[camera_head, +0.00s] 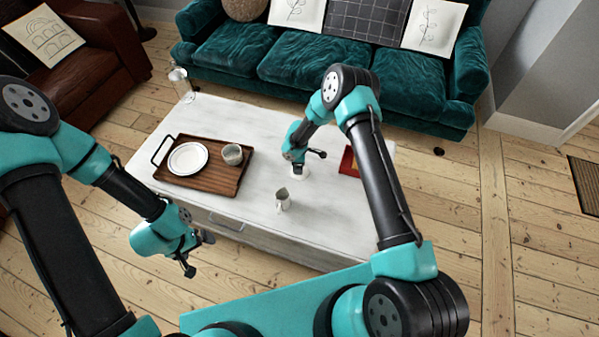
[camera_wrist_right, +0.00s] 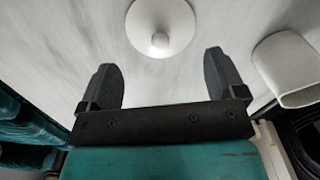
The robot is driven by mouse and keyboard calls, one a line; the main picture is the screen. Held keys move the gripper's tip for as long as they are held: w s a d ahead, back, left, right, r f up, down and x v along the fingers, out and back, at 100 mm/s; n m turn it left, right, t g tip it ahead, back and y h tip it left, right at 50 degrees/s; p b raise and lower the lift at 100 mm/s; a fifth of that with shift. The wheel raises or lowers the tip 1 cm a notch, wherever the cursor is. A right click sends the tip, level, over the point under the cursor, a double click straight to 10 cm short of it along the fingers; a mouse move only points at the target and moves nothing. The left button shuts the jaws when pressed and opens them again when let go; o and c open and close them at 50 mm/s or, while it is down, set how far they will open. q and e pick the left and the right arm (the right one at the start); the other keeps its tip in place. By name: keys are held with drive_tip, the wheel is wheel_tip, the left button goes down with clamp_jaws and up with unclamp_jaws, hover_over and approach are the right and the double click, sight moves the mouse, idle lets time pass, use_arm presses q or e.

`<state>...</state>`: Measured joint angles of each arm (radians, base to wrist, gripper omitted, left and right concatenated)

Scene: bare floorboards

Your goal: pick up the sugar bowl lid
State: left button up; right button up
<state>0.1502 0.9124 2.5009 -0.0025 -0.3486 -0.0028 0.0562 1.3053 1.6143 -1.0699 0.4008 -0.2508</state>
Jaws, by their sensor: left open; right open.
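The sugar bowl lid (camera_wrist_right: 160,22) is a white round disc with a small knob, at the top of the right wrist view. In the head view a small white piece (camera_head: 299,173) shows under my right gripper, mostly hidden by it. My left gripper (camera_head: 200,252) is open and empty, in front of the table's near left edge.
A white pitcher (camera_head: 283,199) stands close to the right gripper. A wooden tray (camera_head: 208,145) with a plate (camera_head: 190,158) and a cup (camera_head: 232,154) lies left on the marble table (camera_head: 325,215).

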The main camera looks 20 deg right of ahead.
sight(305, 174)
drive_tip(key=shift+f, duration=0.15)
drive_tip(key=shift+f, duration=2.5)
drive_tip(key=shift+c, duration=0.4)
drive_tip(key=shift+s, duration=0.15)
drive_tip(key=c, duration=1.1)
